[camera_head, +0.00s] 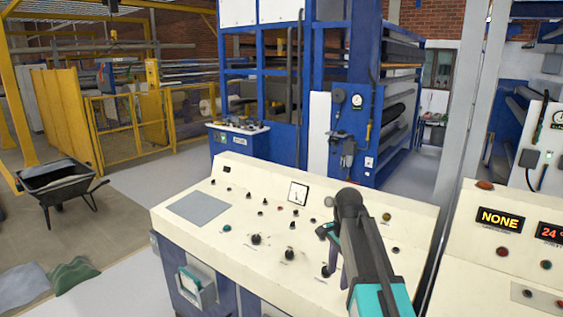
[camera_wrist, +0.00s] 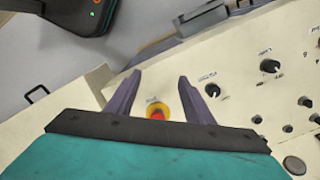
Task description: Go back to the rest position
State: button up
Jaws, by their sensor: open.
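My gripper (camera_head: 331,250) is over the right part of the cream control panel (camera_head: 240,190), with my arm coming in from the lower right. In the wrist view my gripper (camera_wrist: 160,78) has its two purple fingers spread apart with nothing held. A red button in a yellow ring (camera_wrist: 158,113) shows between the fingers, close to the gripper's base in the picture. I cannot tell whether the fingers touch the panel. In the head view my arm hides part of the panel.
Black knobs (camera_wrist: 270,66) and small switches stand up from the panel. A second cream console (camera_head: 480,270) with a "NONE" display stands at the right. A wheelbarrow (camera_head: 62,188) and yellow fencing (camera_head: 125,128) are at the left. Clear floor (camera_head: 150,180) lies between.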

jog(key=s+f+n+g+b, duration=0.15)
jog(key=s+f, duration=0.35)
jog(key=f, duration=0.6)
jog(key=s+f+n+b, duration=0.1)
jog(key=s+f+n, duration=0.25)
jog(key=f, duration=0.85)
jog(key=s+f+n+g+b, duration=0.15)
jog(key=s+f, duration=0.35)
jog(key=f, duration=0.6)
jog(key=s+f+n+g+b, duration=0.2)
jog(key=s+f+n+b, duration=0.2)
jog(key=s+f, duration=1.9)
jog(key=s+n, duration=0.3)
jog(key=shift+s+n+g, duration=0.3)
jog(key=shift+s+n, duration=0.05)
jog(key=shift+s, duration=0.05)
jog(key=shift+a, duration=0.1)
jog(key=shift+c, duration=0.2)
